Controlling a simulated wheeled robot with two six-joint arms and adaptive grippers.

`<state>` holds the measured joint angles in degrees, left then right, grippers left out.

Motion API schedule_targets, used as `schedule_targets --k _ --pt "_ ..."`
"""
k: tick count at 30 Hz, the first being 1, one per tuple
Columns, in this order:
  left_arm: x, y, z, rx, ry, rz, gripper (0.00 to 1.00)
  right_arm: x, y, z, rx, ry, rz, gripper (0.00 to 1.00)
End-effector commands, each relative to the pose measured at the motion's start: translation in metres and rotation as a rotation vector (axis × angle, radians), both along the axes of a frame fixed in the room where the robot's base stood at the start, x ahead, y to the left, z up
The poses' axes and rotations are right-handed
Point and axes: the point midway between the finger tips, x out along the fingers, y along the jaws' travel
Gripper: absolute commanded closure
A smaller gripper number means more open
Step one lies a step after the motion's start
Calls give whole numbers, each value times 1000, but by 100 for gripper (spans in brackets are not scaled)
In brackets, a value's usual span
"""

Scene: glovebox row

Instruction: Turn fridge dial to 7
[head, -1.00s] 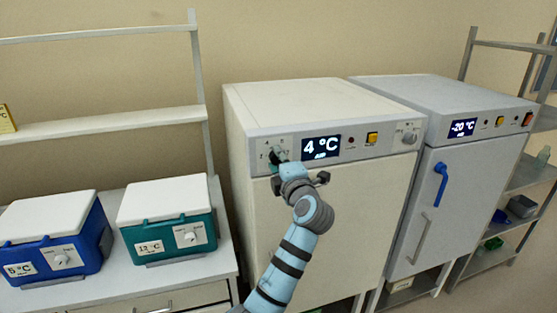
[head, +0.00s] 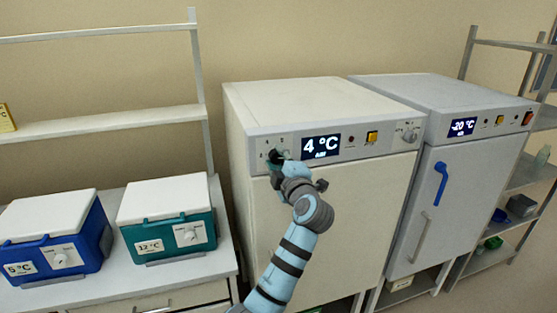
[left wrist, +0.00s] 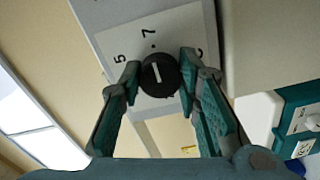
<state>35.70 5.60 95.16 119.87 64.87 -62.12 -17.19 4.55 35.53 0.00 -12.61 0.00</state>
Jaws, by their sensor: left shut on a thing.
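The fridge dial (left wrist: 157,75) is a round black knob with a white line, on a white scale plate (left wrist: 186,32). In the left wrist view the line runs roughly toward the dot beside the printed 7; a 5 is to its left, and another mark at right is partly hidden. The white fridge (head: 320,208) shows 4 °C on its display (head: 321,147). My left gripper (left wrist: 158,78) is shut on the dial, one finger on each side. In the head view the gripper (head: 278,159) covers much of the dial. My right gripper is not in view.
A grey freezer (head: 470,190) showing -20 °C, with a blue handle, stands to the right. A yellow switch (head: 372,137) and a grey knob (head: 410,136) are on the fridge panel. Blue (head: 52,252) and teal (head: 168,241) coolers sit on the left bench.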

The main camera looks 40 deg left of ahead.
Motion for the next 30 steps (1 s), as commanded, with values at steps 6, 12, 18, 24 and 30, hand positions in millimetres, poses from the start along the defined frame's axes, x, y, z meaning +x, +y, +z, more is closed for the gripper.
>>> schedule_targets --k 6,12,18,24,30 --pt "0 0 0 0 1 0 50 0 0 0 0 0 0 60" --pt "0 0 0 -1 1 0 49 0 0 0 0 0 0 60" --pt "-6 -10 -1 -2 -1 -2 49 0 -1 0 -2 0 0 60" --pt "-31 -46 -1 -6 0 -2 49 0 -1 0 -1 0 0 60" --pt "-43 -62 0 -1 1 0 49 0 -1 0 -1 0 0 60"
